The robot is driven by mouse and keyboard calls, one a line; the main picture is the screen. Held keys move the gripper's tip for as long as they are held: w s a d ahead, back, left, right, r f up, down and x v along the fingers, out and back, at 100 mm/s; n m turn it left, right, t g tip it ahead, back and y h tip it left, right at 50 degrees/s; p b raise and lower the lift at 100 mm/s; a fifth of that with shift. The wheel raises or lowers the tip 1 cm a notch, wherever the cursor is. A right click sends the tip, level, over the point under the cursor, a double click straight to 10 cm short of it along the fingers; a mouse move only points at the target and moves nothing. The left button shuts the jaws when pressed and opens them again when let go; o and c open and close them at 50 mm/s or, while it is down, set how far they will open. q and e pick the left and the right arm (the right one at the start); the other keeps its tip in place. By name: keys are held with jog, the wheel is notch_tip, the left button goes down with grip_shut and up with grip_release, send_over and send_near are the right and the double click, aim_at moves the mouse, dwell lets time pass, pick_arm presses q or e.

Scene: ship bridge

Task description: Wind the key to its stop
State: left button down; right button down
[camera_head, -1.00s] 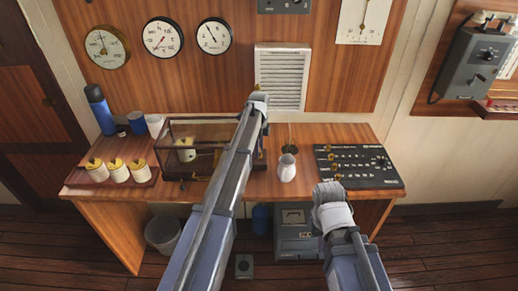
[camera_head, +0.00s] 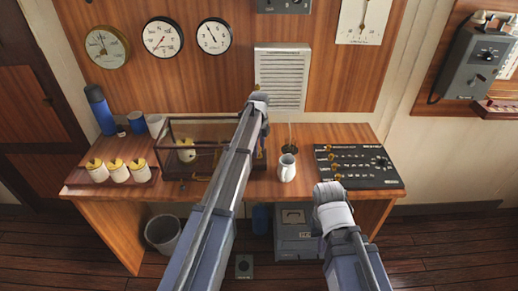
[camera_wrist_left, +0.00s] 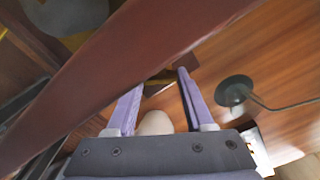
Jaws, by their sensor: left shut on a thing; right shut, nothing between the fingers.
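A glass-sided case with a dark wooden frame (camera_head: 170,172) stands on the desk, with brass-coloured parts inside. Its reddish-brown frame crosses the left wrist view (camera_wrist_left: 95,75). My left gripper (camera_head: 259,98) is at the case's right side in the head view, where its arm hides part of the case. In the left wrist view my left gripper's fingers (camera_wrist_left: 159,88) are shut on a small brass-coloured piece, seemingly the key (camera_wrist_left: 160,78); its turn angle is unclear. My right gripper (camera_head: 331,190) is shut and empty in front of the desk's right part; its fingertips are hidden.
A white mug (camera_head: 287,172) and a thin-stemmed stand with a dark base (camera_head: 289,149) are right of my left arm. The stand's base shows in the left wrist view (camera_wrist_left: 234,90). A black control panel (camera_head: 358,167) lies further right. Lidded jars (camera_head: 117,171) stand left.

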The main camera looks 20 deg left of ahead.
pick_arm(q)
jog(key=shift+c, duration=1.4)
grip_release()
notch_tip(320, 180, up, 8)
jog(key=p, duration=0.8)
jog(key=shift+f, duration=0.1)
